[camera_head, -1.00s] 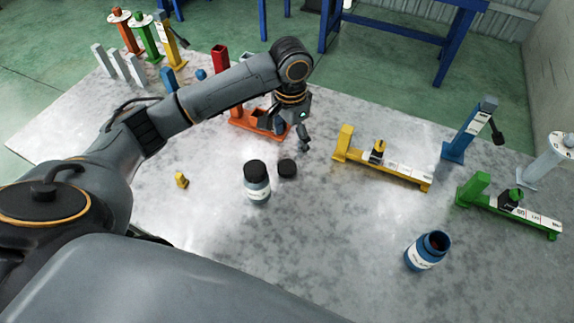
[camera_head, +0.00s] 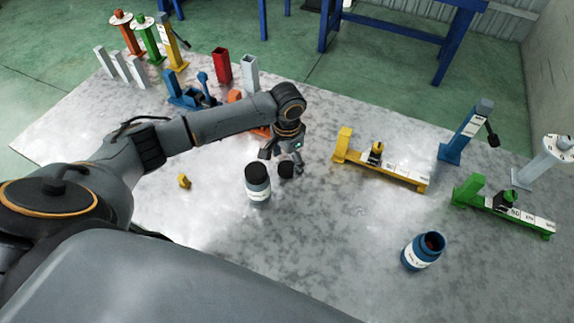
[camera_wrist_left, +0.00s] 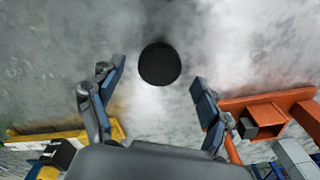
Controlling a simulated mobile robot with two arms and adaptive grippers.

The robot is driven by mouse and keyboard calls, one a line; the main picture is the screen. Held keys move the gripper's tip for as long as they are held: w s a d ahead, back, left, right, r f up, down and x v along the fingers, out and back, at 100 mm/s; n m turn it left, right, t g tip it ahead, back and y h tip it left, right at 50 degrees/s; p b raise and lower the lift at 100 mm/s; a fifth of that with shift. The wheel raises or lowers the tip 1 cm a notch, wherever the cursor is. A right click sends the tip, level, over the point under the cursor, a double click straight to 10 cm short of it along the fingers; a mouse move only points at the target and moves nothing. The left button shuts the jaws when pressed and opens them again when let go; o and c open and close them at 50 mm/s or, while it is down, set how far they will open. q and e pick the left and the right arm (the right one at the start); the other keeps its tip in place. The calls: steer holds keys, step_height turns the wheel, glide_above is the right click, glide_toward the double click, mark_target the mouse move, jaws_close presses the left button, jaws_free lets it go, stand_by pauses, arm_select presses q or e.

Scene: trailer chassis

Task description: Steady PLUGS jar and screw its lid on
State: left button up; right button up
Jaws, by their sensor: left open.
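A loose black lid (camera_head: 286,171) lies on the grey table. It shows as a black disc in the left wrist view (camera_wrist_left: 159,64), ahead of and between the fingers. My left gripper (camera_head: 282,158) is open and empty, close over the lid's far side. An open blue jar (camera_head: 422,252) with a white label stands at the front right, something reddish inside. A second jar (camera_head: 257,187), with a black lid on, stands just left of the loose lid. I cannot read either label, so I cannot tell which is PLUGS. My right gripper is out of view.
A yellow fixture (camera_head: 385,172) and a green fixture (camera_head: 505,212) stand to the right. An orange fixture (camera_wrist_left: 265,115) is near the left gripper. A small yellow piece (camera_head: 184,181) lies at left. The table between loose lid and open jar is clear.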

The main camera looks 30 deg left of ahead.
mark_target(288, 167)
arm_select(q)
steer(key=shift+f, duration=0.9)
steer(key=c, duration=0.8)
steer(key=shift+r, duration=0.2)
steer(key=shift+c, duration=0.2)
step_height(288, 167, up, 10)
steer(key=b, duration=0.1)
steer(key=shift+b, duration=0.35)
steer(key=shift+f, duration=0.15)
